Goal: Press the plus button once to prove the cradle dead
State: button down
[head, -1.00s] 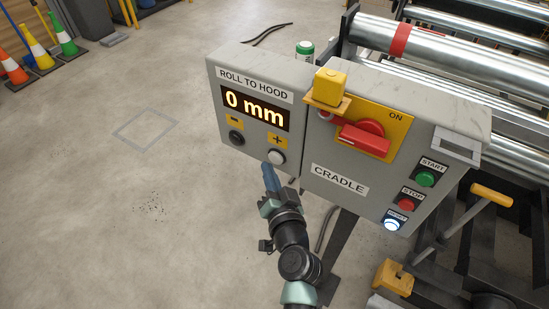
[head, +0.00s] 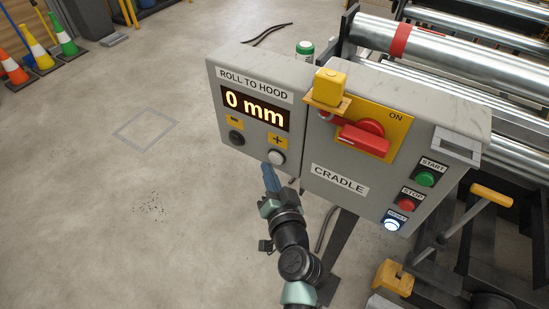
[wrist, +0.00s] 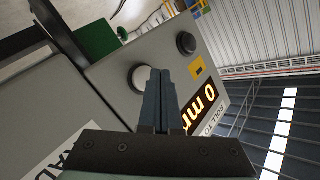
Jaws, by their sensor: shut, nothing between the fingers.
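The plus button (head: 276,157) is a pale round button below a yellow plus label, at the lower right of the grey ROLL TO HOOD panel (head: 211,90). The display (head: 255,107) reads 0 mm. My gripper (head: 267,166) is shut and empty, its blue fingertips close to the plus button's lower left edge. In the wrist view the fingers (wrist: 160,72) overlap the right edge of the pale button (wrist: 137,78); I cannot tell whether they touch it. A black minus button (head: 236,138) sits left of it.
Steel rollers (head: 450,52) lie behind.

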dwell(0.5)
jog(key=shift+w+d+b, duration=0.3)
jog(key=shift+w+b, duration=0.05)
jog(key=shift+w+d+b, duration=0.25)
jog(key=shift+w+b, duration=0.05)
jog(key=shift+w, duration=0.05)
dwell(0.9)
jog(key=shift+s+a, duration=0.5)
jog(key=shift+s, duration=0.2)
jog(key=shift+s+a+p, duration=0.5)
jog(key=shift+s+a, duration=0.25)
jog(key=shift+s, duration=0.25)
jog(key=shift+s+a+p, duration=0.45)
jog(key=shift+s+a, duration=0.3)
jog(key=shift+s, duration=0.25)
